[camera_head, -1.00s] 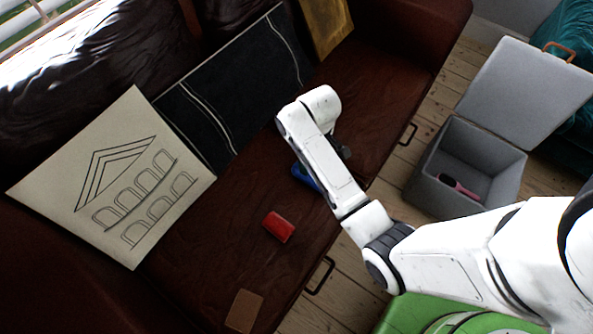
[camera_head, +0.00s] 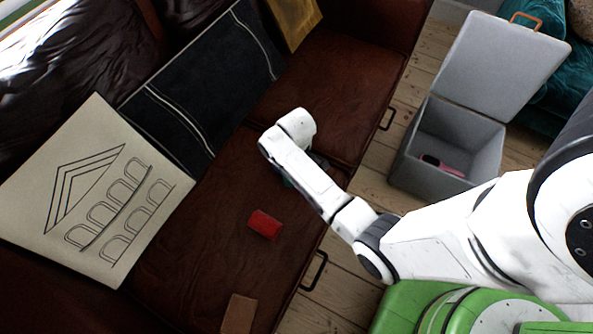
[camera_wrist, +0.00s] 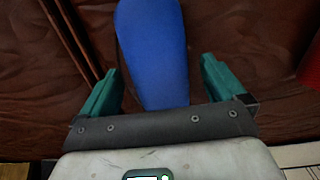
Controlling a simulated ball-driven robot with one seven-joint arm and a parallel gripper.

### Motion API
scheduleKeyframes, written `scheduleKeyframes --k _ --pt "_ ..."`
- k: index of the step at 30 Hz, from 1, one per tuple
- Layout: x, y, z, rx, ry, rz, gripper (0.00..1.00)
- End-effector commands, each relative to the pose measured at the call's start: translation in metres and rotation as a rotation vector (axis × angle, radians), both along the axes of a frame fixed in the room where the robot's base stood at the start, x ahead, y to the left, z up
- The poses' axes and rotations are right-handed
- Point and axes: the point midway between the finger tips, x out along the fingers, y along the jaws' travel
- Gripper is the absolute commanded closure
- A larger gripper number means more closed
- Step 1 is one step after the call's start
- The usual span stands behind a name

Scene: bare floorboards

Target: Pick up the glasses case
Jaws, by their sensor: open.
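A long, rounded blue object, which looks like the glasses case (camera_wrist: 152,40), lies on the brown leather sofa seat. In the wrist view it runs from the top edge down between the two green fingers of my gripper (camera_wrist: 160,72). The fingers are apart, one on each side, with gaps to the case. The near end of the case reaches the dark gripper body in the picture, and I cannot tell whether they touch. In the head view my arm hides the case and most of the gripper.
A red block-like object (camera_head: 264,224) and a brown flat piece (camera_head: 239,313) lie on the sofa seat (camera_head: 190,255). A drawing-printed cushion (camera_head: 85,240) and a dark cushion (camera_head: 185,90) lean at the back. An open grey box (camera_head: 445,185) holding a pink-and-black item stands on the floorboards.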

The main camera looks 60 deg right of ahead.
Motion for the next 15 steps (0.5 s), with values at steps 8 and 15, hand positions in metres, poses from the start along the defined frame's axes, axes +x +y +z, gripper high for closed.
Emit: scheduleKeyframes --k 8,15 --pt "0.0001 -0.0001 0.0006 0.0 0.0 0.0 0.14" --pt "0.0001 -0.0001 0.0006 0.0 0.0 0.0 0.37"
